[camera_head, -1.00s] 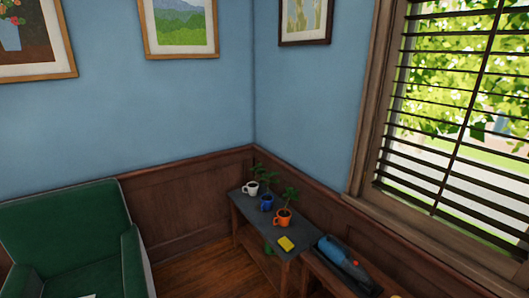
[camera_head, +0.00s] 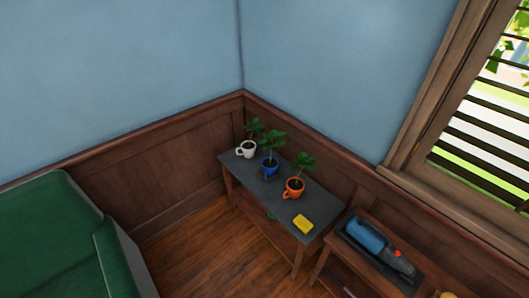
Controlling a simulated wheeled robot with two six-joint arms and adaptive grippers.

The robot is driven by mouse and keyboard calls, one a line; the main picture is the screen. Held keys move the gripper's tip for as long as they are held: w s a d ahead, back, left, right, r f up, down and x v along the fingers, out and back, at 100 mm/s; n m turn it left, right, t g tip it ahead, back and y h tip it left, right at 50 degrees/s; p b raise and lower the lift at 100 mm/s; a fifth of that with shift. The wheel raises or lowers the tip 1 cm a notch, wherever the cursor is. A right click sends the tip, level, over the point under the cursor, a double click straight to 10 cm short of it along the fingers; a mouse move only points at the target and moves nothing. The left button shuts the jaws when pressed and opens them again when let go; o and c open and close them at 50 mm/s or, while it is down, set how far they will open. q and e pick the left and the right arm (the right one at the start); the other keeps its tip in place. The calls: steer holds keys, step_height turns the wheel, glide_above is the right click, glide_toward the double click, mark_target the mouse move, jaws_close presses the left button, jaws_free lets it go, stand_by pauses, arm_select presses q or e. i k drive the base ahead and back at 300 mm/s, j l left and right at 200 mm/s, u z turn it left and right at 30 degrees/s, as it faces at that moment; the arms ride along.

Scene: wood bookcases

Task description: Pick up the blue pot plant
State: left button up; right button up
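The blue pot plant (camera_head: 269,167) stands upright on a small dark-topped wooden table (camera_head: 253,192) in the corner of the room. It has a blue mug-like pot and green leaves. A white pot plant (camera_head: 247,150) stands behind it to the left, and an orange pot plant (camera_head: 293,188) stands in front of it to the right. Neither of my grippers shows in the head view.
A second wooden table (camera_head: 358,221) to the right holds a blue and black handheld device (camera_head: 372,240). A green armchair (camera_head: 50,240) stands at left. Wooden floor (camera_head: 205,250) is open between.

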mark_target(269, 164)
steer(key=i+j+z, duration=0.15)
steer(key=i+j, duration=0.4)
steer(key=i+j+z, duration=0.15)
steer(key=i+j, duration=0.4)
steer(key=i+j+z, duration=0.1)
steer(key=i+j, duration=0.4)
steer(key=j, duration=0.25)
